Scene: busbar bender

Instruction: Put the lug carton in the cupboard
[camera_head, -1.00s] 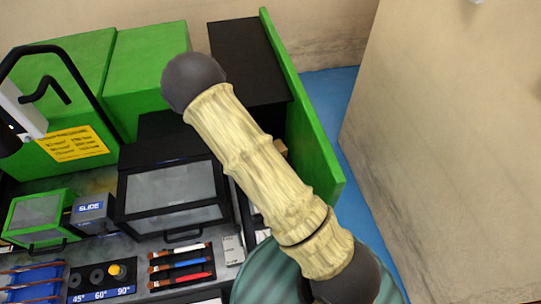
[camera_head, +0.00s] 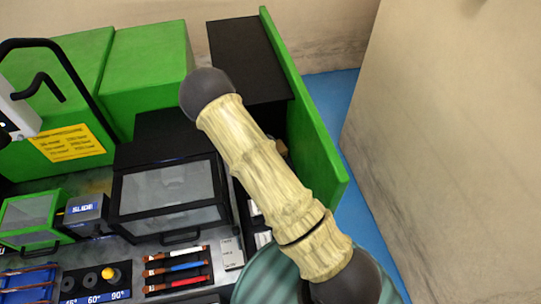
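My gripper is not in view; only my arm links cross the middle of the picture. A small brown patch (camera_head: 281,148) shows just right of my arm, beside the tall green panel. It may be part of the lug carton, but my arm hides most of it and I cannot tell. A black-topped cabinet (camera_head: 245,60) stands at the back beside the green panel (camera_head: 303,110). It may be the cupboard; its front and inside are hidden behind my arm.
A black glass-fronted box (camera_head: 170,190) and a green-framed box (camera_head: 30,215) stand on the bench left of my arm. Coloured-handled tools (camera_head: 178,268) lie at the front. A beige wall (camera_head: 450,150) closes the right side, with blue floor (camera_head: 352,170) between.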

